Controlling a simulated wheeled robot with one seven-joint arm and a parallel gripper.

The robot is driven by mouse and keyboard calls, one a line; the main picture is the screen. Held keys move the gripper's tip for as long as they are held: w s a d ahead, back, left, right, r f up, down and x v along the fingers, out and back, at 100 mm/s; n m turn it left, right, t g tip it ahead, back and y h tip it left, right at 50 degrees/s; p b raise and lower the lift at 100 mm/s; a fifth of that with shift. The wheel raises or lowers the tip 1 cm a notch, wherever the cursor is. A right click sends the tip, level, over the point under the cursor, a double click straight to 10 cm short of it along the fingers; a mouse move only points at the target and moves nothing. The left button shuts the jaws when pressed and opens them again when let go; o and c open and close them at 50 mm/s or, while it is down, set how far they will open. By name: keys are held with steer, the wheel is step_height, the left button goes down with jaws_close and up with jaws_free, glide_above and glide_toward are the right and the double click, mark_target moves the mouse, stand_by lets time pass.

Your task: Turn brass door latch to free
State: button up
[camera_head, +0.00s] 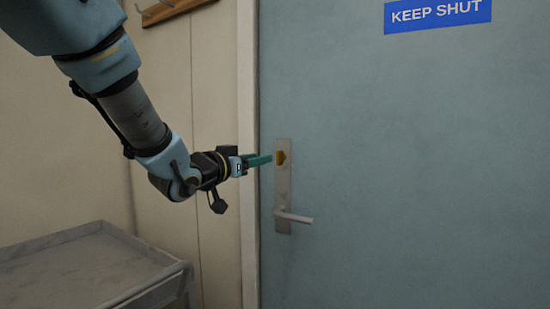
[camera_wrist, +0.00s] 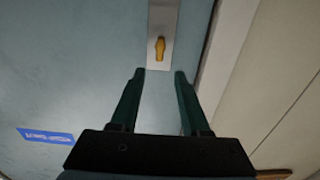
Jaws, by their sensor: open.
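The brass door latch (camera_head: 281,157) is a small yellow knob near the top of a metal plate (camera_head: 283,190) on the blue-grey door (camera_head: 400,180). In the wrist view the latch (camera_wrist: 160,47) shows ahead of my fingertips, roughly centred between them and apart from them. My gripper (camera_head: 268,160) reaches toward the latch from the left in the head view. In the wrist view my gripper (camera_wrist: 159,72) is open, with two green fingers and nothing between them. The silver lever handle (camera_head: 295,217) sits lower on the same plate and points right.
A blue KEEP SHUT sign (camera_head: 437,13) is high on the door. The pale door frame (camera_head: 248,220) runs left of the plate. A grey tray-topped table (camera_head: 80,268) stands at lower left. A wooden hook rail (camera_head: 170,10) is on the wall.

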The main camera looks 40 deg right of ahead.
mark_target(277, 155)
steer(key=p+x, duration=0.2)
steer(key=x, duration=0.7)
steer(key=shift+p, duration=0.3)
jaws_close()
